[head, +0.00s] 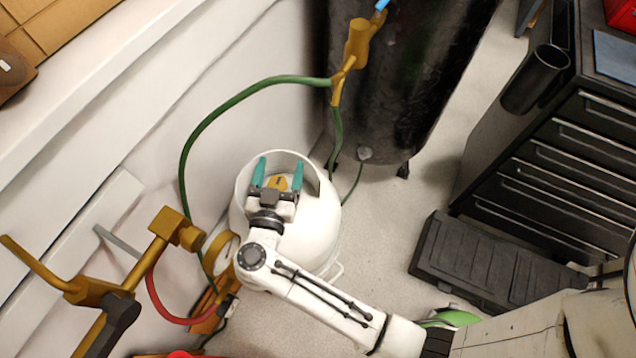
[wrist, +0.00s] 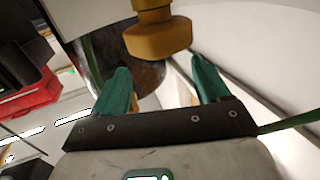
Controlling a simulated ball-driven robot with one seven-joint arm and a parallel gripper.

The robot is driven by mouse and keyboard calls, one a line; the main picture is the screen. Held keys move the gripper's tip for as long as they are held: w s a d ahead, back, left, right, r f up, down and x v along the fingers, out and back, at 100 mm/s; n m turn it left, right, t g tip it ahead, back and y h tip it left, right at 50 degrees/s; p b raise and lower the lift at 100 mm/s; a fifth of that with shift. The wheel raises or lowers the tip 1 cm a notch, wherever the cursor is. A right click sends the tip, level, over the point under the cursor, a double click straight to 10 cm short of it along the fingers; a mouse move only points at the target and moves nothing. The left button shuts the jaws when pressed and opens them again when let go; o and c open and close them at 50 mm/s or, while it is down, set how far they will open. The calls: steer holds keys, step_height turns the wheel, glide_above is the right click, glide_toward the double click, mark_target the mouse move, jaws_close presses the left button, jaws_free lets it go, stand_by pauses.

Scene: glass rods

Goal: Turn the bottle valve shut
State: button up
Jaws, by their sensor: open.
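The white bottle (head: 325,215) stands on the floor left of centre in the head view, with an open round collar at its top. Its brass-yellow valve (head: 277,184) shows inside the collar, partly hidden by my gripper. My gripper (head: 278,168) is open over the collar, its two teal fingers spread either side of the valve in that view. In the wrist view, the valve's blocky knob (wrist: 158,38) appears just past my fingertips (wrist: 159,66), roughly centred on the gap. Nothing is held, and I cannot tell whether a finger touches the knob.
A large black cylinder (head: 400,90) stands behind, with a green hose (head: 205,125) looping left. Brass torch-like fittings (head: 120,300) and a red hose (head: 155,300) lie left. A black drawer cabinet (head: 560,150) and black case (head: 490,265) stand right. Pale floor (head: 385,220) is clear between.

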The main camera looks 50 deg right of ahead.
steer(key=s+r+p, duration=0.2)
steer(key=s+r, duration=0.6)
steer(key=s, duration=0.4)
steer(key=shift+s+r, duration=0.35)
steer(key=shift+s, duration=0.05)
